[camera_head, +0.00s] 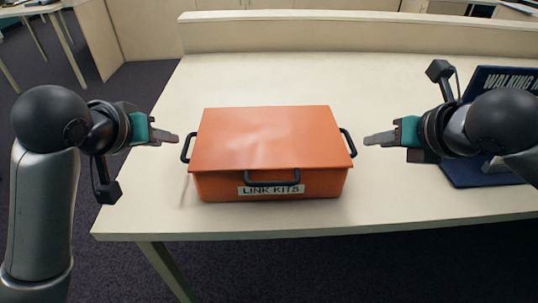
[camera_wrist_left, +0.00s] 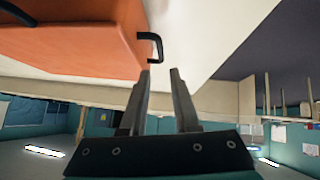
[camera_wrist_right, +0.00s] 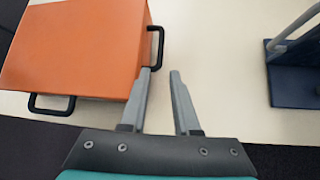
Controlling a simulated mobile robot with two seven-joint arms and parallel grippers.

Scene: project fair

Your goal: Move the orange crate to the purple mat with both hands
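The orange crate (camera_head: 266,138), closed on top and labelled "LINK KITS", sits on the pale table. It has a black handle on its left side (camera_head: 184,149), one on its right side (camera_head: 350,141) and one on the front (camera_head: 271,184). My left gripper (camera_head: 176,138) is beside the left handle, its fingers apart and empty in the left wrist view (camera_wrist_left: 160,72). My right gripper (camera_head: 367,140) is just right of the right handle, its fingers also apart and empty in the right wrist view (camera_wrist_right: 160,72). I see no purple mat in any view.
The pale table (camera_head: 300,75) has a raised ledge (camera_head: 360,32) along its back. A dark blue display board (camera_head: 480,172) stands at the right, partly behind my right arm. The table is clear behind the crate and between it and the board.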

